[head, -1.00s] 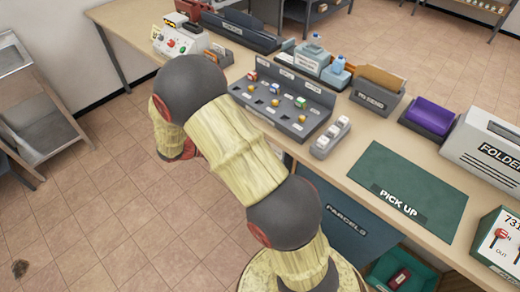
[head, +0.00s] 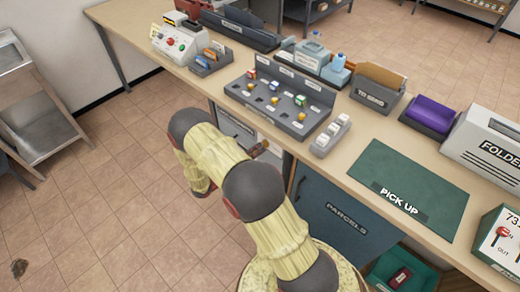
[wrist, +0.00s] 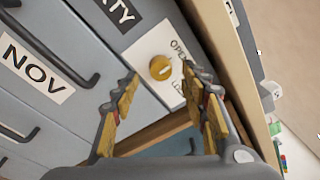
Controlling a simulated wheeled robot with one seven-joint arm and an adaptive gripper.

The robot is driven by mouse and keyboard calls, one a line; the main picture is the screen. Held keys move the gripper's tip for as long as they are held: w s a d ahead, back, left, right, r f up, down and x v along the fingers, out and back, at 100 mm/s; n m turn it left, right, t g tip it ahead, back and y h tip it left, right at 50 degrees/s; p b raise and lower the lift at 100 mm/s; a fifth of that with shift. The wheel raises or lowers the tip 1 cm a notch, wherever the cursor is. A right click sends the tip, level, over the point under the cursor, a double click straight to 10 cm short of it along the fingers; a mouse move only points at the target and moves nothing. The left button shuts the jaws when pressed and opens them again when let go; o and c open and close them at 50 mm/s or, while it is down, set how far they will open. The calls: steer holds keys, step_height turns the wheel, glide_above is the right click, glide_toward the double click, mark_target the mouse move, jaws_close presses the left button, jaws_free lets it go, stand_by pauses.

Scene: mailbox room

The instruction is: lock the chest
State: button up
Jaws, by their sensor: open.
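In the wrist view, a grey chest of drawers (wrist: 95,75) has black handles and labels, one reading NOV and another partly cut off. A round yellow knob (wrist: 160,67) sits on a white plate with the word OPEN and a second, partly hidden word. My gripper (wrist: 162,82) is open, its two fingertips on either side of the knob in the picture. I cannot tell whether they touch it.
The counter (head: 335,170) overhangs the unit. A blue PARCELS cabinet (head: 340,222) stands to the right. On the counter are a grey sorting board (head: 285,125), a green PICK UP mat (head: 410,180) and other desk items. The tiled floor at left is largely clear.

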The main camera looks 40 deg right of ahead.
mark_target(264, 145)
steer(key=shift+d+b, duration=0.3)
steer(key=shift+d, duration=1.25)
steer(key=shift+c, duration=0.7)
jaws_close()
